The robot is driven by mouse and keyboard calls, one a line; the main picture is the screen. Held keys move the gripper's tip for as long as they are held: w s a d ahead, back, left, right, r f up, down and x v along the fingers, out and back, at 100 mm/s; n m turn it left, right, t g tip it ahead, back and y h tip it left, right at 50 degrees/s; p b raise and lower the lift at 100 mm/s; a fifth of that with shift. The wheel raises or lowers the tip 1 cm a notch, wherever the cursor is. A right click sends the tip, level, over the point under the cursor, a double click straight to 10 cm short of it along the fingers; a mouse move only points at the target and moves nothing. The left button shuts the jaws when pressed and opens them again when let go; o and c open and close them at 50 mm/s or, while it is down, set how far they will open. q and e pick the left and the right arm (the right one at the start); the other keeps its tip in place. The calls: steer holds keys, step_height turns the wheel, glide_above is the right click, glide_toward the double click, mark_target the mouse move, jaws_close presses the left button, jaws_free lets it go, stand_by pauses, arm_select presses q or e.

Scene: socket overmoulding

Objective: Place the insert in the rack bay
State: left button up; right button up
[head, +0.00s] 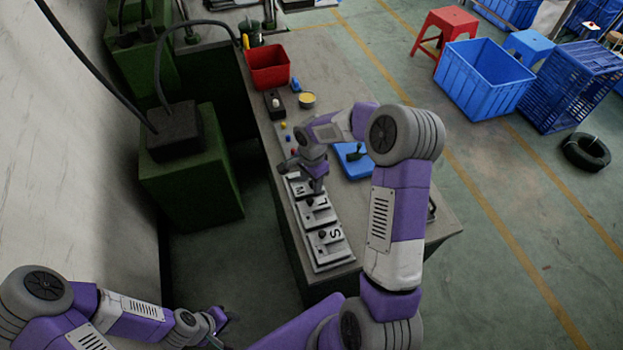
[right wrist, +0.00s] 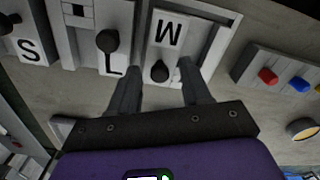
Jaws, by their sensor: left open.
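The grey rack (head: 333,262) stands on the bench with bays marked S, L and M. Each marked bay shows a dark knob-shaped insert: one by S (right wrist: 8,23), one by L (right wrist: 108,41) and one by M (right wrist: 160,72). My right gripper (right wrist: 160,78) is at the M bay. Its fingers are apart, one on each side of the M insert in the picture, with gaps showing. In the head view my right gripper (head: 312,182) hides part of that bay. My left gripper (head: 220,320) is open and empty, low at the left, away from the bench.
A panel with red and blue buttons (right wrist: 287,80) lies beside the rack. A blue tray (head: 350,168) with a dark object sits right of it. A red bin (head: 268,66), a yellow-topped round container (head: 307,99) and a dark box (head: 274,104) stand farther back.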

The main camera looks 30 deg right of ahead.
step_height(320, 180, up, 12)
steer(key=p, duration=0.2)
stand_by(0.4)
stand_by(0.4)
